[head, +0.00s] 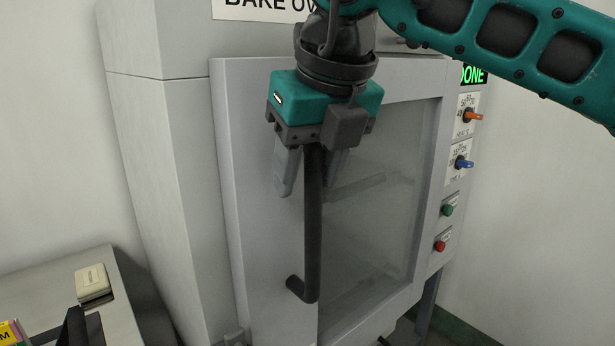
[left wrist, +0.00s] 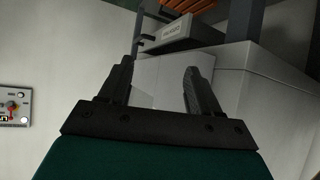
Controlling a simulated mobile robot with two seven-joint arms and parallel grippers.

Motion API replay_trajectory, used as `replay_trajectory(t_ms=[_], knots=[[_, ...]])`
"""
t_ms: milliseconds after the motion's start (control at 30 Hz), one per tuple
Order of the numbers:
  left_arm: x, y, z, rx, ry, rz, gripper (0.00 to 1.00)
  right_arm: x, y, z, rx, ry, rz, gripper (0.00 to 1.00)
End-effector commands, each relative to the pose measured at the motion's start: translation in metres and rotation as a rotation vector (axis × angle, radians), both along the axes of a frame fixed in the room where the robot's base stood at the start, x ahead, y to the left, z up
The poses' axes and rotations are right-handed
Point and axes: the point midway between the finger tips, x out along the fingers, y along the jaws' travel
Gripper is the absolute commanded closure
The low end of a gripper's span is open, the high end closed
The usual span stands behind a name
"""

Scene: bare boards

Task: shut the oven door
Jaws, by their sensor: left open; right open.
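The grey oven door (head: 265,225), with a glass window (head: 375,220), fills the middle of the head view. It looks closed or nearly so; I cannot tell whether a narrow gap is left at its edge. Its dark vertical bar handle (head: 312,240) is on the door's left part. My right gripper (head: 311,178) points down over the upper handle, open, with one finger on each side of the bar. Whether a finger touches the bar is unclear. My left gripper (left wrist: 158,88) is open and empty in the left wrist view, away from the handle.
The oven's right panel has a green "DONE" display (head: 473,75), an orange knob (head: 472,116), a blue knob (head: 463,163), a green button (head: 447,210) and a red button (head: 440,246). A grey unit (head: 125,275) with a cream block (head: 92,281) stands at lower left.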

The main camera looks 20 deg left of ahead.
Motion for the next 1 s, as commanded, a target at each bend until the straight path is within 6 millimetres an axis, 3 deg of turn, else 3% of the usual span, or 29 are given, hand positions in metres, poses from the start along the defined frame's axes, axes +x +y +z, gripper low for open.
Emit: replay_trajectory(t_ms=[300, 500, 1000], knots=[[-0.002, 0.001, 0.003, 0.005, 0.0, -0.001, 0.37, -0.018, -0.021, 0.067, 0.003, -0.001, -0.004, 0.52], [-0.005, 0.004, 0.0, 0.011, 0.01, 0.004, 0.37, -0.028, -0.03, 0.095, 0.002, 0.003, -0.003, 0.52], [-0.004, 0.005, 0.002, 0.007, 0.007, 0.011, 0.37, -0.031, -0.032, 0.102, 0.007, 0.01, 0.003, 0.52]])
